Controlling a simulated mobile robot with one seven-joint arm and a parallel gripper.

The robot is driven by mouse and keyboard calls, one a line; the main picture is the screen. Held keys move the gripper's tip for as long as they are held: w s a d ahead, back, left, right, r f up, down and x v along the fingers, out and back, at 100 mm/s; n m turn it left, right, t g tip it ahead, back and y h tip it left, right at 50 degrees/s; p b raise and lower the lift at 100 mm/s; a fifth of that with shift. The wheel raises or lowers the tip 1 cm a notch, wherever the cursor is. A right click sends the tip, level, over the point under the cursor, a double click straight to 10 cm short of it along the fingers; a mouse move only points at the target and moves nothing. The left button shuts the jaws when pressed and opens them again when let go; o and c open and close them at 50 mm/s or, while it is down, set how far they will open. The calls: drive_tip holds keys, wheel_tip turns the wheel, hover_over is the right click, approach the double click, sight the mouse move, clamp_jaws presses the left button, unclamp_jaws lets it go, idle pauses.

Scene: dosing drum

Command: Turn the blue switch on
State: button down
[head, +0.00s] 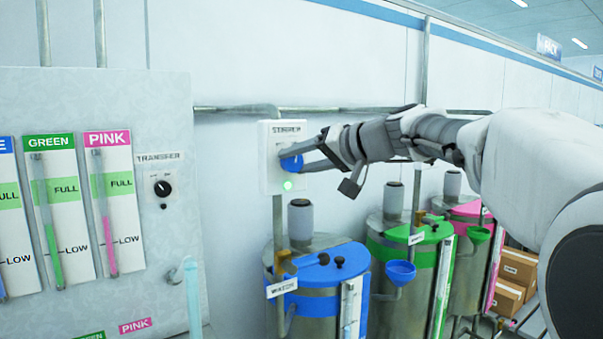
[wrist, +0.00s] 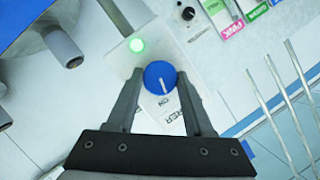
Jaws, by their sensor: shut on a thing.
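The blue switch (head: 291,163) is a round knob on a white wall box (head: 270,185) whose label seems to read STIRRER. It also shows in the wrist view (wrist: 160,77), with a white line pointing towards a small label that looks like ON. A green light (head: 288,185) glows on the box beside the knob, and it also glows in the wrist view (wrist: 136,45). My gripper (head: 294,160) is shut on the knob, one finger on each side, as the wrist view also shows (wrist: 159,80).
Left of the box is a grey panel (head: 165,110) with level gauges and a black transfer knob (head: 162,188). Below stand a blue-lidded drum (head: 318,275), a green-lidded drum (head: 400,240) and a pink-lidded drum (head: 470,209). A pipe (head: 235,109) runs along the wall.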

drive_tip(key=shift+f+m+y+b, duration=0.15)
drive_tip(key=shift+m+y+b, duration=0.55)
drive_tip(key=shift+m+b, duration=0.3)
drive_tip(key=shift+m, duration=0.3)
drive_tip(key=shift+c, duration=1.4)
unclamp_jaws()
drive_tip(key=shift+d, duration=0.2)
drive_tip(key=v, duration=1.7)
drive_tip(key=shift+b, duration=0.4)
drive_tip(key=shift+d, duration=0.1)
